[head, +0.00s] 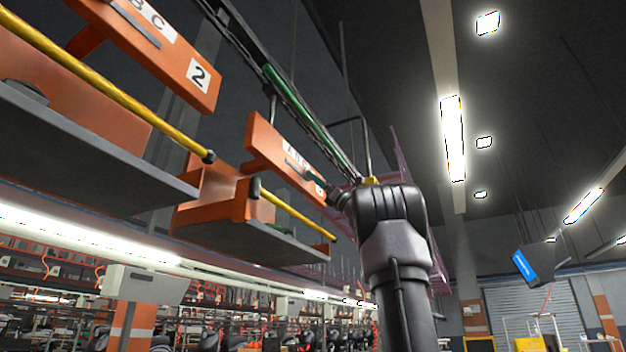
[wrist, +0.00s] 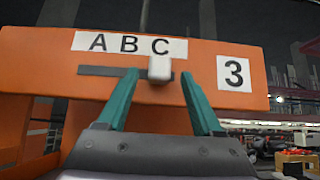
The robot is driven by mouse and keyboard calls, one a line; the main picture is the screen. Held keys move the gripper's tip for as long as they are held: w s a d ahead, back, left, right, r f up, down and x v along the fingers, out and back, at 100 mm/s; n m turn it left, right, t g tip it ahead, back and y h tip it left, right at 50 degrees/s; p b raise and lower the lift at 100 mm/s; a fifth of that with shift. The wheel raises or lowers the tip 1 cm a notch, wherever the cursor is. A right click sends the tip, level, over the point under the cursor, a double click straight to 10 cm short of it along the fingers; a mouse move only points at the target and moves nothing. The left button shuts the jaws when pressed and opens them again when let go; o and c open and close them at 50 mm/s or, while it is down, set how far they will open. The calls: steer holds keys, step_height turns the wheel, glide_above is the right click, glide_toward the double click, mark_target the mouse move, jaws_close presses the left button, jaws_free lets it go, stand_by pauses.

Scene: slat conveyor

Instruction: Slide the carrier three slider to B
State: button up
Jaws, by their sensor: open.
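The carrier three board is an orange plate (wrist: 50,60) with an "A B C" label (wrist: 129,44) and a "3" label (wrist: 234,73) in the wrist view. A dark slot (wrist: 100,71) runs below the letters. The pale slider knob (wrist: 159,68) is at the slot's right end, under C. My gripper (wrist: 158,75) is open, with one teal finger on each side of the knob and gaps between. In the head view my gripper (head: 318,180) is in front of the orange carrier three (head: 262,143), partly covering its right end; the knob cannot be made out there.
Carrier two (head: 180,62) hangs to the left, with its grey tray (head: 85,150) and yellow bar (head: 100,95). A yellow bar (head: 295,213) and grey tray (head: 250,240) are below carrier three. A green bar (head: 305,115) runs along the overhead rail above my gripper.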

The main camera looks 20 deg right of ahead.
steer(key=shift+x, duration=1.05)
jaws_close()
steer(key=shift+s, duration=0.1)
stand_by(0.6)
